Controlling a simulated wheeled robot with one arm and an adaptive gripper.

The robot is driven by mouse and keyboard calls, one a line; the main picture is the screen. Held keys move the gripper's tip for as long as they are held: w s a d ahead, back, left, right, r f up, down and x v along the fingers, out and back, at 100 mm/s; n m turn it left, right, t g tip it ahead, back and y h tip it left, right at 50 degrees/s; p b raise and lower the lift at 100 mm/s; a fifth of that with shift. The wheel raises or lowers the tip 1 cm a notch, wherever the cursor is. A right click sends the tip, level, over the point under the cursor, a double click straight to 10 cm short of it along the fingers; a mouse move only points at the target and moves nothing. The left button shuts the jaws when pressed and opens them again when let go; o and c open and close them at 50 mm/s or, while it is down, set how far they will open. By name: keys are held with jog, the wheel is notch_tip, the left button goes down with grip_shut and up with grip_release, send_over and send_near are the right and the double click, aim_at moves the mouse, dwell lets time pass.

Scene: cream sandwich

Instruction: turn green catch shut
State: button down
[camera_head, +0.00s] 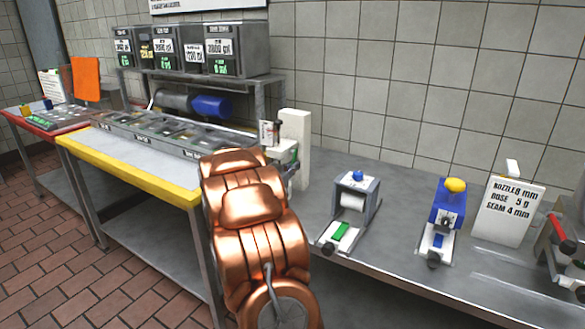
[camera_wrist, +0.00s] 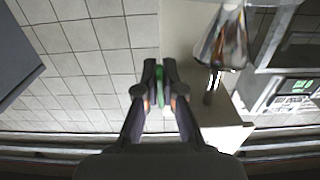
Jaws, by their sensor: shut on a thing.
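In the wrist view, my gripper (camera_wrist: 160,72) has its two dark fingers closed around a narrow green piece, which looks like the green catch (camera_wrist: 160,88). Only a thin strip of it shows between the fingers, so its turn angle cannot be told. A clear, shiny cone-shaped part (camera_wrist: 222,42) is just right of the fingers. In the head view, my copper arm reaches toward a tall white block (camera_head: 296,135) with a small fixture beside it. The arm hides my fingertips and most of that fixture there.
A roller unit (camera_head: 353,198) with a green pad, a blue unit with a yellow knob (camera_head: 455,185), and a sign (camera_head: 508,212) stand on the steel bench to the right. Ingredient trays (camera_head: 165,133) lie left, below labelled bins (camera_head: 235,50). Bare bench lies between the units.

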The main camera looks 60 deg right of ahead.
jog(key=shift+r, duration=0.15)
jog(key=p, duration=0.2)
jog(key=shift+a+r+y+p, duration=0.15)
jog(key=shift+r+y+p, duration=0.15)
jog(key=shift+y, duration=0.1)
jog(key=p, duration=0.2)
jog(key=y+p, duration=0.1)
jog(key=p, duration=0.1)
jog(key=shift+a+r+y, duration=0.1)
jog(key=shift+a+y, duration=0.15)
jog(key=shift+y, duration=0.05)
jog(key=shift+a+y+p, duration=0.1)
jog(key=shift+y+p, duration=0.2)
jog(key=shift+p, duration=0.75)
jog(key=shift+f, duration=0.2)
jog(key=c, duration=1.3)
grip_release()
jog(key=shift+a, duration=0.15)
